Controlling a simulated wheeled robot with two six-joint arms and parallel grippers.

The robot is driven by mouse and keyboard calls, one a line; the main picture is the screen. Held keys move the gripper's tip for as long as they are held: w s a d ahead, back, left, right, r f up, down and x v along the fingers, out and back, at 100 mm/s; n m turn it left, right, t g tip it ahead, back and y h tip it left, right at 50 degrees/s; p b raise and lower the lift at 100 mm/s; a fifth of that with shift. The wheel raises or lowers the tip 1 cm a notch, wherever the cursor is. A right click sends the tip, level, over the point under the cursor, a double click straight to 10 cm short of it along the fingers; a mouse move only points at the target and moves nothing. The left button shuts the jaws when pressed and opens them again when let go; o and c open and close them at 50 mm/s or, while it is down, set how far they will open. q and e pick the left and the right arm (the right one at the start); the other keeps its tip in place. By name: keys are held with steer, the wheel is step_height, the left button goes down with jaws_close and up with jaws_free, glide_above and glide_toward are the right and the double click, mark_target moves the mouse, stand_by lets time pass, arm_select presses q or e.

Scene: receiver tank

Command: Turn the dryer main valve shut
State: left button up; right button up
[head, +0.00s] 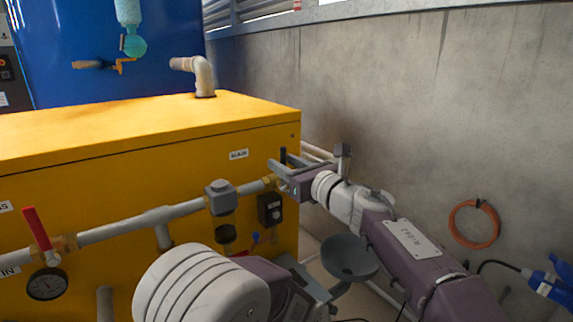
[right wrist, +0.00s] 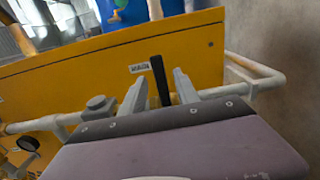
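The dryer main valve has a black lever handle (head: 283,156) that stands upright on the grey pipe, just right of the MAIN label (head: 239,154) on the yellow dryer cabinet (head: 90,135). My right gripper (head: 282,166) is at this handle with its fingers apart. In the right wrist view the black handle (right wrist: 160,80) stands between the two fingers, with a narrow gap on each side. The valve body is mostly hidden behind the gripper. My left arm's wrist fills the bottom middle of the head view; its fingers cannot be made out clearly.
A red-handled valve (head: 38,229) and a gauge (head: 47,284) sit on the pipe at left. A grey fitting (head: 220,197) is left of the main valve. A concrete wall (head: 400,90) rises at right. A grey funnel (head: 349,257) stands below my right arm.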

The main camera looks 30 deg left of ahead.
steer(key=shift+d, duration=0.25)
steer(key=b+v, duration=0.3)
steer(key=v, duration=0.5)
steer(key=shift+s+d, duration=0.2)
steer(key=shift+d, duration=0.05)
